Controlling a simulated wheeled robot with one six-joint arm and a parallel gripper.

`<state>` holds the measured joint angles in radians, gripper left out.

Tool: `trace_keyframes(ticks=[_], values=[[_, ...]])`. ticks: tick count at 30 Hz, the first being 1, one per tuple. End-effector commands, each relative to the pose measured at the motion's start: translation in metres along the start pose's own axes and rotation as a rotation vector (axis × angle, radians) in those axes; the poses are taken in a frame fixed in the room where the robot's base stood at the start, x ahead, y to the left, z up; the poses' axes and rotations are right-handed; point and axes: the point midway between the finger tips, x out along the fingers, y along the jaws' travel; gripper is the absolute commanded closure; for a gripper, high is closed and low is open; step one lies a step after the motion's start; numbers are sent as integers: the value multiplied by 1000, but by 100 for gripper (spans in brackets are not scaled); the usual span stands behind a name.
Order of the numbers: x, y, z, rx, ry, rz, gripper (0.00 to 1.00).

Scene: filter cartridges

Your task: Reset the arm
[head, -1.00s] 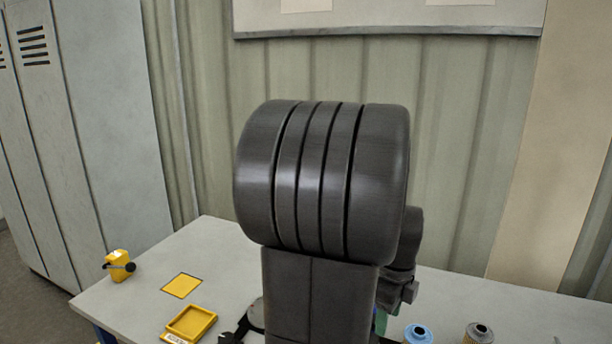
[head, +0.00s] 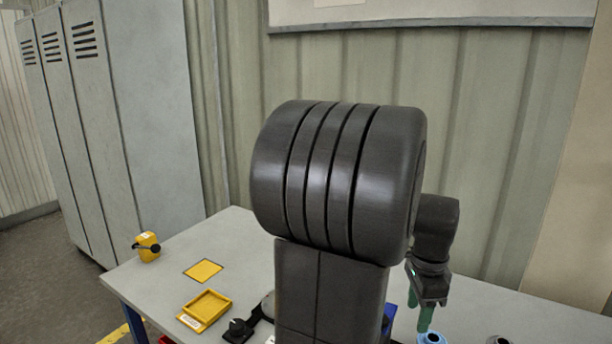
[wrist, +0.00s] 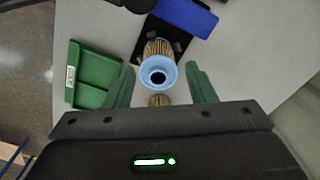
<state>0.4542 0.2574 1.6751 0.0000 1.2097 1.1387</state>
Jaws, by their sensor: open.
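My gripper (wrist: 160,88) is open, its two green fingers apart, and it shows partly in the head view (head: 425,318) behind my arm. In the wrist view a filter cartridge with a light blue top ring (wrist: 158,70) and tan pleated sides shows between and beyond the fingers. No finger visibly grips it. Part of a second tan cartridge (wrist: 159,101) shows just below it, mostly hidden by my gripper's body. In the head view the blue-topped cartridge (head: 432,338) is cut by the bottom edge, and a dark-topped cartridge (head: 498,340) is to its right.
A green tray (wrist: 96,72) lies left of the fingers in the wrist view, with a blue object (wrist: 185,14) at the top. In the head view a yellow tray (head: 207,306), a yellow square (head: 203,270) and a yellow device (head: 147,246) sit on the table's left. My arm hides the middle.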

Motion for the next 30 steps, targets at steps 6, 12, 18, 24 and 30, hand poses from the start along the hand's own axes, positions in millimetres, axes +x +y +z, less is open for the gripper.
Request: trace_keyframes(ticks=[6, 12, 18, 24, 30], values=[[1, -8, -6, -150, 1, -1, 50], [1, -11, -9, -235, 0, 0, 50], [0, -12, -10, -259, 0, 0, 50], [0, -12, -10, -259, 0, 0, 50], [-2, -11, -7, -263, 1, -1, 50]])
